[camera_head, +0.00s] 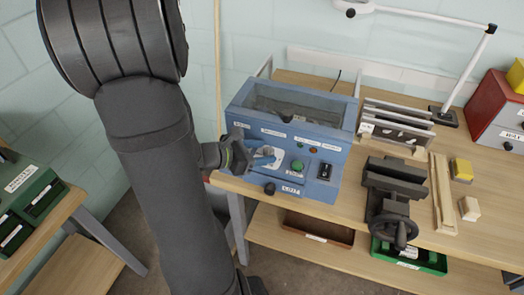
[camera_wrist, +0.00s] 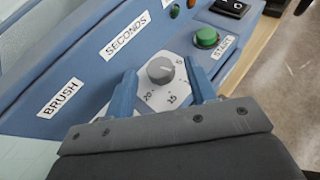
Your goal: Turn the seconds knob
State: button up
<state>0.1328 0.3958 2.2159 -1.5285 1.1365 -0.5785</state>
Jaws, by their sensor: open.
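The seconds knob (camera_wrist: 160,70) is a round grey knob on a white dial plate (camera_wrist: 166,95) with printed numbers, among them 15 and 20. A label reading SECONDS (camera_wrist: 126,35) is beside it on the blue machine (camera_head: 290,130). My gripper (camera_wrist: 160,84) is open, with one blue finger on each side of the knob and a visible gap to it on both sides. In the head view my gripper (camera_head: 266,156) is at the left of the machine's front panel and mostly hides the knob.
A green START button (camera_wrist: 206,38) and a black switch (camera_wrist: 230,8) are right of the knob. A BRUSH label (camera_wrist: 60,98) is at left. On the bench, a dark vise (camera_head: 393,190) stands right of the machine, with a metal rack (camera_head: 400,125) behind.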

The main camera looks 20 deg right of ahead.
jog(key=shift+d+f, duration=0.1)
jog(key=shift+d, duration=0.15)
jog(key=shift+c, duration=0.4)
jog(key=c, duration=0.9)
jog(key=shift+w+d+m+g+y, duration=0.1)
jog(key=shift+w+m+g+y, duration=0.15)
jog(key=shift+m+g, duration=1)
jog(key=shift+w+m+g+y, duration=0.2)
jog(key=shift+m+g, duration=0.85)
jog(key=shift+g, duration=0.4)
jog(key=o, duration=1)
jog(key=v, duration=1.7)
jog(key=shift+a, duration=0.25)
